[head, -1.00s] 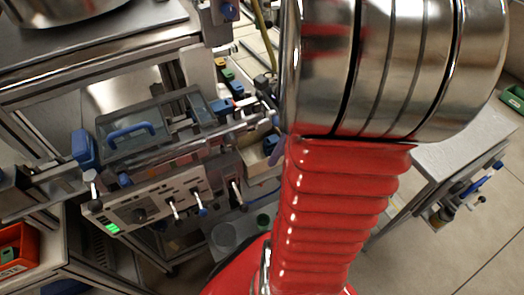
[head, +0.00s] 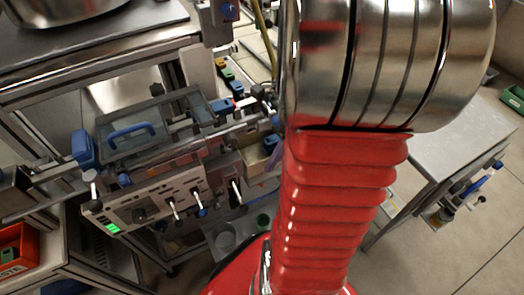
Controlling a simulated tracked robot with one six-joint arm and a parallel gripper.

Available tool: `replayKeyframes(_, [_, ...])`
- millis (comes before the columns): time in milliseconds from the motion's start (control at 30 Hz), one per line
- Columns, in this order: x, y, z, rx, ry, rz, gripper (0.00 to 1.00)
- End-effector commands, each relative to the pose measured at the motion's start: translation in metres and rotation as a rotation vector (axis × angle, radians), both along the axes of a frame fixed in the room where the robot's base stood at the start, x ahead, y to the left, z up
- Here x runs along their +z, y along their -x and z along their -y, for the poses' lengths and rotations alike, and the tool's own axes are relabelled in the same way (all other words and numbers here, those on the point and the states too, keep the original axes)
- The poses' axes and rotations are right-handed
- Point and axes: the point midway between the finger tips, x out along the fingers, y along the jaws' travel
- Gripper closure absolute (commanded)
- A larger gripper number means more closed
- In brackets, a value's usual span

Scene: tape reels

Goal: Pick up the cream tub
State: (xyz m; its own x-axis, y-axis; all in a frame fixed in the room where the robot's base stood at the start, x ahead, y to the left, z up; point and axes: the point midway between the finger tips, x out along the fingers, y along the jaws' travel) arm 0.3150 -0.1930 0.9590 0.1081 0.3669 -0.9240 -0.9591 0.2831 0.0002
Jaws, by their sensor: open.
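A small cream-coloured open box (head: 254,163) shows at the right end of the machine, just left of my red arm. It may be the cream tub, but I cannot be sure. Its right side is partly hidden by the arm, and something blue shows at its top right. My arm, with red bellows and a large steel joint, fills the middle and right of the head view. My gripper is not in view, so its place relative to the tub cannot be seen.
The machine has a clear-lidded cover with a blue handle (head: 132,131) and a lever panel (head: 160,200). An orange bin (head: 14,246) stands at lower left. A grey table (head: 450,150) stands at right, with bare floor (head: 425,262) in front.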

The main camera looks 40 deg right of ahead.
Motion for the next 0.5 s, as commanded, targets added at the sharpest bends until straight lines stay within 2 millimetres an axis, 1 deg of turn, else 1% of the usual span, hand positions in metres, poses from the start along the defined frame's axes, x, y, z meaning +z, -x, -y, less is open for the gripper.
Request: replayKeyframes(500, [-0.0041,-0.0001,-0.0003,0.000,0.000,0.000,0.00])
